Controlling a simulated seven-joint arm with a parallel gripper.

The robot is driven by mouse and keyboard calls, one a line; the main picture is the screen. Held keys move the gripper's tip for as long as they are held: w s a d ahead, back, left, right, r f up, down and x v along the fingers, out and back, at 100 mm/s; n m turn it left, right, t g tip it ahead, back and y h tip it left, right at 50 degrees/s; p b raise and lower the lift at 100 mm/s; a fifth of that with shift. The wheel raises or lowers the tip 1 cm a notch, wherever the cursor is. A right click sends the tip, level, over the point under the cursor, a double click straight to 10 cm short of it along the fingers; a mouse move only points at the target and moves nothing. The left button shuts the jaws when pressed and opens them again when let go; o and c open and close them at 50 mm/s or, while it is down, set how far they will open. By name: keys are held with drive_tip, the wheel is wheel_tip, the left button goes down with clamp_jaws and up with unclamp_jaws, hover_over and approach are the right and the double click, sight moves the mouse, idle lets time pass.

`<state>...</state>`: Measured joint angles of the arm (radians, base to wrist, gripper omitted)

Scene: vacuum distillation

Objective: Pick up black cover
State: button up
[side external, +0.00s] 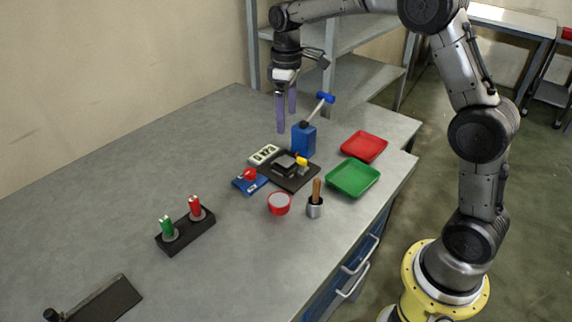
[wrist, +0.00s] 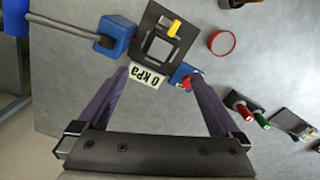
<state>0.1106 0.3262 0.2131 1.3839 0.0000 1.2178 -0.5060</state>
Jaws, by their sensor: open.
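A flat black plate with a raised black knob at one end, which looks like the black cover (side external: 108,301), lies on the table at the lower left of the side view. A dark plate at the right of the wrist view (wrist: 292,122) appears to be the same thing. A black square base (side external: 290,180) with a grey block and a yellow knob sits mid-table; it also shows in the wrist view (wrist: 148,27). My gripper (side external: 286,118) has purple fingers spread apart and empty. It hangs above the table's back part, far from the plate; its fingers frame the wrist view (wrist: 158,78).
Around the base are a blue box (side external: 304,140) with a blue-headed lever, a 0 kPa display (side external: 264,154), a red-knobbed blue block (side external: 249,182) and a red-rimmed jar (side external: 279,204). Red and green trays stand right. A red-and-green-button stand (side external: 187,233) sits left.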

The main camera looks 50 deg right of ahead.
sight(286, 161)
wheel_tip(286, 161, down, 14)
drive_tip(key=shift+r, duration=0.2)
idle(0.4)
drive_tip(key=shift+c, duration=0.3)
clamp_jaws()
